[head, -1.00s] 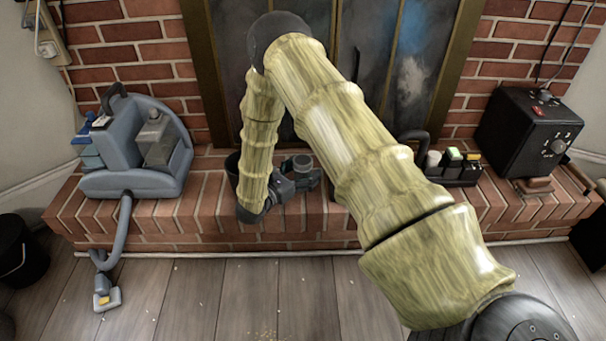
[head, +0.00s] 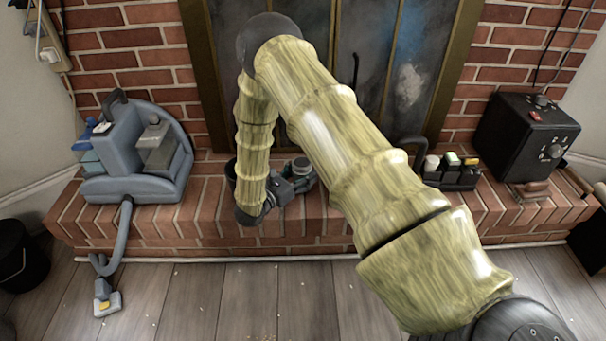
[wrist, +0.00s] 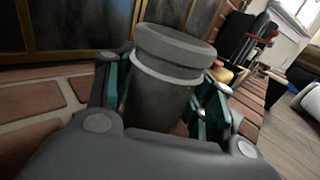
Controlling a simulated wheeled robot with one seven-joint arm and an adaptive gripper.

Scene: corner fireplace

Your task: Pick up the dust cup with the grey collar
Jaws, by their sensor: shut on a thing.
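The dust cup (wrist: 168,85) is a dark, clouded cylinder with a grey cap and a paler grey collar ring under it. It stands roughly upright between the teal-lined fingers of my gripper (wrist: 162,98) in the wrist view. The fingers press on both its sides. In the head view my gripper (head: 298,180) is low over the brick hearth in front of the fireplace doors. Only the top of the cup (head: 301,163) shows there. The cup's bottom is hidden, so I cannot tell whether it touches the bricks.
The brick hearth (head: 330,228) runs across the view. A grey-blue vacuum machine (head: 125,160) stands at its left. A dark caddy (head: 455,175) with several small items and a black control box (head: 525,130) stand at right. A black bucket (head: 20,255) is on the floor.

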